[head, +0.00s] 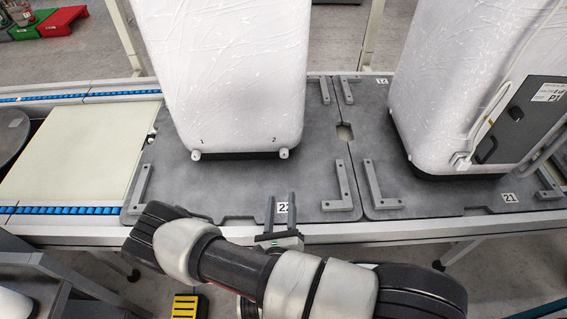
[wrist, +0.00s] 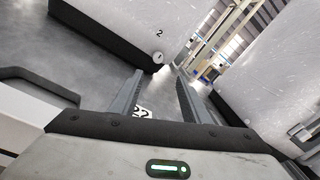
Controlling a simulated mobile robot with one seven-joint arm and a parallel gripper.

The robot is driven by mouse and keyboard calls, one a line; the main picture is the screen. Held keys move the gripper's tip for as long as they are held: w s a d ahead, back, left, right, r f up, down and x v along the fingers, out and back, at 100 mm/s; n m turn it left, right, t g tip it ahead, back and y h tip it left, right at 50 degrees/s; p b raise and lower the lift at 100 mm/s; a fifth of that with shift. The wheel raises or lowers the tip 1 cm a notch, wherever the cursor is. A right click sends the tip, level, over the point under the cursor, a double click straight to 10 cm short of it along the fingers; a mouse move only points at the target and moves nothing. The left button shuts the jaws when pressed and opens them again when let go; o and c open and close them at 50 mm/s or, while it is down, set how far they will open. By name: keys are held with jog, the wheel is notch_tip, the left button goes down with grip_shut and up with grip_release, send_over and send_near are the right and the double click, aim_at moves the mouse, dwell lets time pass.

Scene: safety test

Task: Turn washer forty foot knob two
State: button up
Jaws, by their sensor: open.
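A tall white washer (head: 225,75), wrapped in plastic, stands on a dark grey pallet plate labelled 22. Two small white knobs or feet show at its lower front corners: knob 1 (head: 196,155) at left and knob 2 (head: 283,153) at right, each under its printed number. In the wrist view, knob 2 (wrist: 157,58) shows at the corner of the washer's black base, under the number 2. My gripper (head: 280,196) is open and empty, low over the plate's front edge at label 22. It is apart from knob 2, on the near side of it.
A second wrapped unit (head: 440,90) with a dark panel stands at right on plate 21 (head: 470,205). Raised grey L-shaped brackets (head: 342,190) sit at the plate corners. A cream board (head: 75,150) and blue roller strips lie at left. A yellow-black step (head: 186,307) is on the floor.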

aim_at(284, 156)
jog(key=shift+w+f, duration=0.15)
jog(key=shift+f, duration=0.1)
jog(key=w, duration=0.5)
jog(key=w+b, duration=0.1)
jog(key=w, duration=0.5)
jog(key=w+d, duration=0.1)
jog(key=w, duration=0.5)
jog(key=c, duration=1)
jog(key=shift+c, duration=0.2)
